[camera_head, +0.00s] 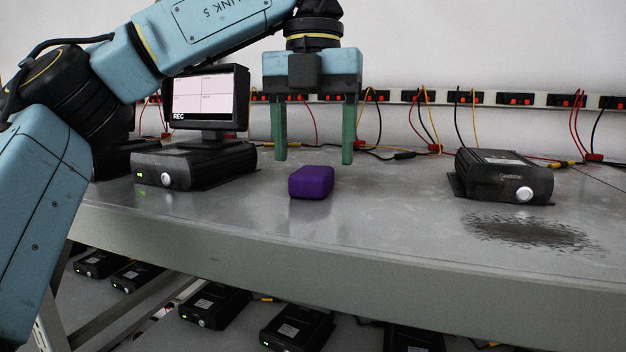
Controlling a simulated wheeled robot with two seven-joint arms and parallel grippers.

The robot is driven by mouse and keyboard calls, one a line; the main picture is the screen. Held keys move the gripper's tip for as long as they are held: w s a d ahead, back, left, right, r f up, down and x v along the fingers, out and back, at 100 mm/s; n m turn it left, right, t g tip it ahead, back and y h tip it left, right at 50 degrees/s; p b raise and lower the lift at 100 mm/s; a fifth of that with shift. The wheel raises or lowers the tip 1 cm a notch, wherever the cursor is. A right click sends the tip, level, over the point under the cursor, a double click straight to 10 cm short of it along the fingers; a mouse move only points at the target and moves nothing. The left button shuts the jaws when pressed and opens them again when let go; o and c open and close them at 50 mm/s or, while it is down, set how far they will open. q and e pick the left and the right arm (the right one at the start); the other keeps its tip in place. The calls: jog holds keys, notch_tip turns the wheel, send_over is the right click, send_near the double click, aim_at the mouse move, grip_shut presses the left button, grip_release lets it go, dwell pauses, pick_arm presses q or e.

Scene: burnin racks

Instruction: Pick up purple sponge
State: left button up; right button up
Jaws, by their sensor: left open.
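The purple sponge (311,182) lies flat on the grey metal shelf (390,222), near the middle of the head view. My left gripper (313,160) points down with its two green fingers spread wide. Its fingertips appear above and a little behind the sponge, one toward each side, and nothing is between them. The gripper is apart from the sponge as far as I can see. My right gripper does not show.
A black box with a monitor (207,97) stands left of the sponge. Another black box (503,176) sits at the right, behind a dark wet-looking stain (525,232). Wires and a socket strip (450,99) run along the back wall. Several boxes sit on a lower shelf.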

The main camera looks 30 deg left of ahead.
aim_at(311, 171)
pick_arm(q)
jog(key=f, duration=0.3)
jog(key=shift+a+f, duration=0.2)
jog(key=shift+f, duration=0.1)
jog(key=shift+d, duration=0.1)
jog(key=c, duration=1)
jog(key=shift+c, duration=0.2)
jog(key=shift+r, duration=0.1)
notch_tip(311, 171, up, 10)
